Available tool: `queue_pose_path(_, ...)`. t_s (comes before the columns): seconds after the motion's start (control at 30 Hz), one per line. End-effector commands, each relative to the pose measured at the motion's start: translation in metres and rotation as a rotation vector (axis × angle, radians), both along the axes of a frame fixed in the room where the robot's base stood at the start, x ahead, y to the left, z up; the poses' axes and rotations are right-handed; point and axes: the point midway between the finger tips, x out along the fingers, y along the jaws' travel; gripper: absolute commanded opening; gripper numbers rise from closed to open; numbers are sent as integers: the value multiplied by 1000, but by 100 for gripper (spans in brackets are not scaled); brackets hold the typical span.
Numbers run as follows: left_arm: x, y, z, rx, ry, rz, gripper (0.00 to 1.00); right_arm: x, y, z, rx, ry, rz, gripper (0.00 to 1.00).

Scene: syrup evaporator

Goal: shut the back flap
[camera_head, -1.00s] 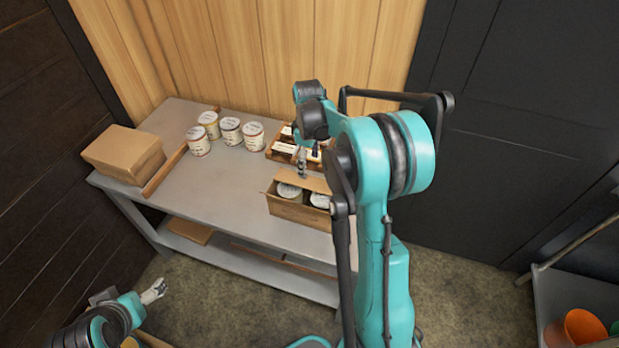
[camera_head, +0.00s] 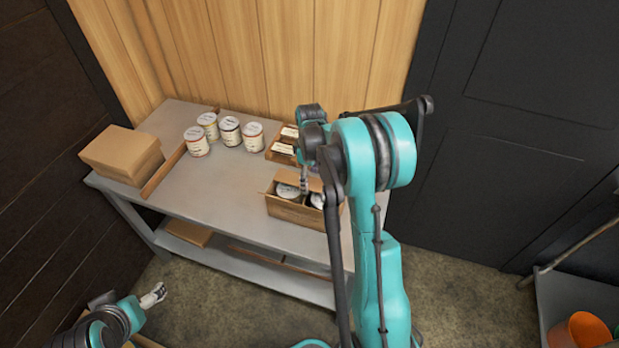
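An open cardboard box (camera_head: 290,211) stands near the front edge of the grey table, with white-lidded cans (camera_head: 288,191) inside. Its back flap is small in view and partly hidden by my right gripper, so its exact angle is unclear. My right gripper (camera_head: 304,181) points down at the back side of the box, close to the flap; I cannot tell whether it touches. Its fingers are too small to read as open or shut. My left gripper (camera_head: 154,295) is low at the left, away from the table, with its opening unclear.
A closed cardboard box (camera_head: 122,155) sits at the table's left end beside a wooden strip (camera_head: 164,171). Several labelled cans (camera_head: 230,131) stand toward the back. A wooden tray (camera_head: 281,148) with white cards lies behind the open box. The table's (camera_head: 213,194) middle is clear.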

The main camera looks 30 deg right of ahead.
Motion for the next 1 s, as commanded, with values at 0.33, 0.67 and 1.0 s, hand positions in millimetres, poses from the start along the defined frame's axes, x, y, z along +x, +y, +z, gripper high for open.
queue_pose_path(0.33, 0, 0, -1, 0, 0, 0, 79, 0, 1, 0, -8, -6, 0, 21)
queue_pose_path(0.67, 0, 0, -5, 0, 0, 0, 79, -1, 0, -2, -46, -38, -1, 0)
queue_pose_path(1.0, 0, 0, -5, 0, 0, 0, 79, -1, 1, -2, -44, -36, -1, 72)
